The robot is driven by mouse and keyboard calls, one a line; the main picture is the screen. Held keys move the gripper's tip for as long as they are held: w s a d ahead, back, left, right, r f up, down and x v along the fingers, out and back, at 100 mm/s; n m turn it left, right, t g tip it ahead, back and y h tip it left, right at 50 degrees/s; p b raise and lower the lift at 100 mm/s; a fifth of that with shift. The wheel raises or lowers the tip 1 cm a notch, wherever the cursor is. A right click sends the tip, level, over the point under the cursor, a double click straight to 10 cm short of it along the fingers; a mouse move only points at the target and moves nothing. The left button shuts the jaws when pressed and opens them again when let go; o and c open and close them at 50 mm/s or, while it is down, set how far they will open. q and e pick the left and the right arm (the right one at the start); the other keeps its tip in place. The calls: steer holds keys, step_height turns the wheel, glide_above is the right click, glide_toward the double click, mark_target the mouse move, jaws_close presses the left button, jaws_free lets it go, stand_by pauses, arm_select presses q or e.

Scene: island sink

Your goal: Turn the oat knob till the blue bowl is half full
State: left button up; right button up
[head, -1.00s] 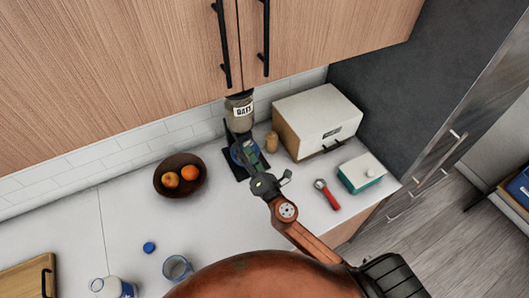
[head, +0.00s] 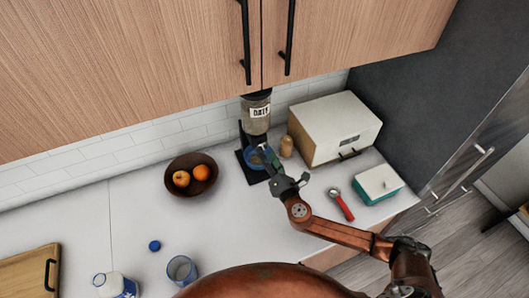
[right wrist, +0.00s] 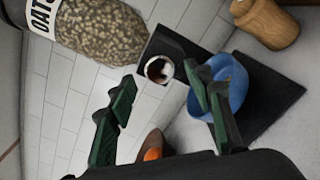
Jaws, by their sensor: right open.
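The oat dispenser (head: 257,112) is a clear jar labelled OATS on a black stand against the tiled wall. In the right wrist view the jar (right wrist: 105,32) holds oats. In the head view the bowl (head: 257,158) is partly covered. My right gripper (head: 271,164) is open in front of the stand, its green fingers (right wrist: 163,100) apart and empty.
A wooden shaker (head: 286,146) and a white-fronted box (head: 335,125) stand right of the dispenser. A red-handled tool (head: 341,204) and teal-and-white dish (head: 379,184) lie right. A fruit bowl (head: 171,194) is left. Cabinets (head: 120,70) hang above.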

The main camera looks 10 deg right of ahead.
steer(key=shift+w+a, duration=0.15)
steer(key=shift+w, duration=0.75)
steer(key=shift+c, duration=0.2)
steer(key=c, duration=1.1)
steer(key=shift+a, duration=0.3)
steer(key=shift+d+m, duration=0.2)
steer(key=shift+m, duration=0.1)
